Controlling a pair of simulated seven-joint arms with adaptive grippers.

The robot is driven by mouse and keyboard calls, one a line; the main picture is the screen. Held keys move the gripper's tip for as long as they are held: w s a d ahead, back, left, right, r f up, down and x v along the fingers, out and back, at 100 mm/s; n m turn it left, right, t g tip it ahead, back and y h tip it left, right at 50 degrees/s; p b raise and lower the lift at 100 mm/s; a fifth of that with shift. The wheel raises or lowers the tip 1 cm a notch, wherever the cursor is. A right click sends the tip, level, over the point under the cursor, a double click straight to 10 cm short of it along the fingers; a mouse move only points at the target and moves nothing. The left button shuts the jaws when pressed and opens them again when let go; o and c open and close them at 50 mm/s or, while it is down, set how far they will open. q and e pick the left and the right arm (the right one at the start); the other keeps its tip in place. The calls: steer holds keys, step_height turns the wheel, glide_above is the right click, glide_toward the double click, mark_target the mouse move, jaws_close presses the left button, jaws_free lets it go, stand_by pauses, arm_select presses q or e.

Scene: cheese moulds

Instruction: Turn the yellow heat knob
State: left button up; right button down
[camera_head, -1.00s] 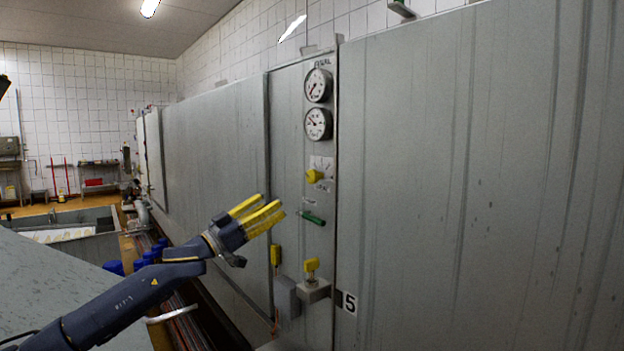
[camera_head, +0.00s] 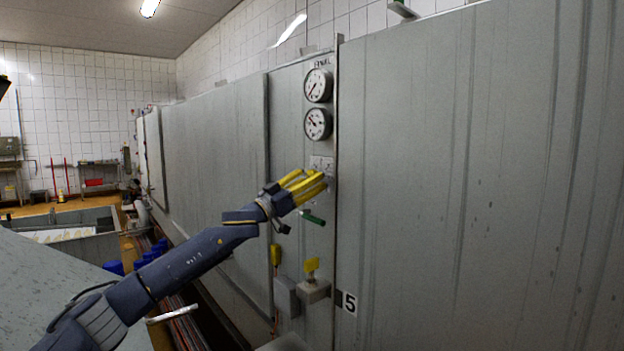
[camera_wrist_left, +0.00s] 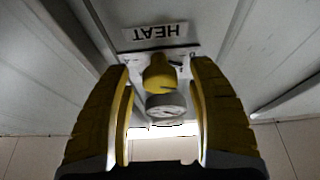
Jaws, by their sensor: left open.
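The yellow heat knob (camera_wrist_left: 158,72) shows in the left wrist view, below an upside-down HEAT label (camera_wrist_left: 155,32). It lies between the two yellow fingers of my left gripper (camera_wrist_left: 160,110), toward their tips. The left gripper is open, with a gap between each finger and the knob. In the head view my left gripper (camera_head: 312,183) is at the control panel (camera_head: 290,140), and its fingers cover most of the knob's place. Whether a finger touches the panel I cannot tell. My right gripper is not in view.
Two round gauges, the upper (camera_head: 318,85) and the lower (camera_head: 318,124), sit above the knob. A green handle (camera_head: 313,218) is just below my gripper. The wall to the right is flat.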

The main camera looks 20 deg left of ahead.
arm_select(q)
steer(key=shift+w+d+r, duration=0.2)
steer(key=shift+w+d, duration=0.1)
steer(key=shift+w, duration=0.1)
jaws_close()
stand_by(0.4)
steer(key=shift+m, duration=0.3)
